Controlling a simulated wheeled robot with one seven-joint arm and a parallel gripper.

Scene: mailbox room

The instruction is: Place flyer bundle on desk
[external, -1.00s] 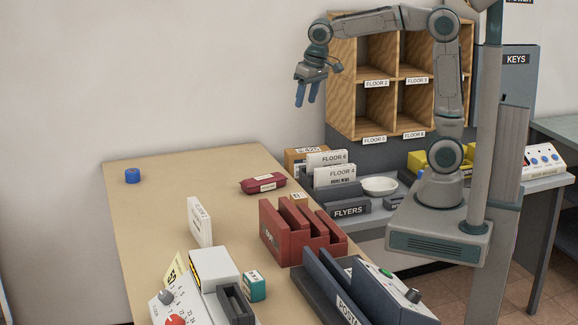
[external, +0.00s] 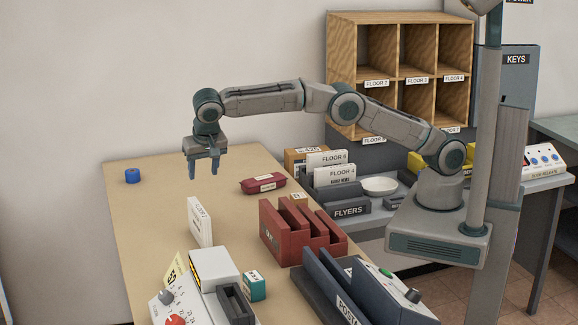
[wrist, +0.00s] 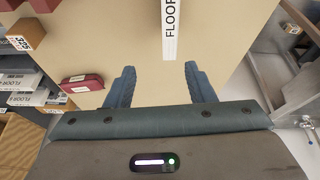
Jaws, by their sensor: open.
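A white flyer bundle (external: 199,222) stands upright on the tan desk (external: 140,215). In the wrist view the bundle (wrist: 170,30) shows as a narrow strip reading "FLOOR", beyond and between the fingers. My gripper (external: 203,172) points down above the desk, behind the bundle and apart from it. The wrist view shows its blue fingers (wrist: 157,85) spread with nothing between them. Two more white bundles, FLOOR 6 (external: 322,159) and FLOOR 4 (external: 334,176), stand in the grey FLYERS tray (external: 348,211) to the right of the desk.
A dark red case (external: 263,184) lies on the desk right of my gripper. A red slotted rack (external: 285,238) and a white machine (external: 212,268) stand nearer the front. A blue roll (external: 132,176) sits at the far left. The desk's left middle is clear.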

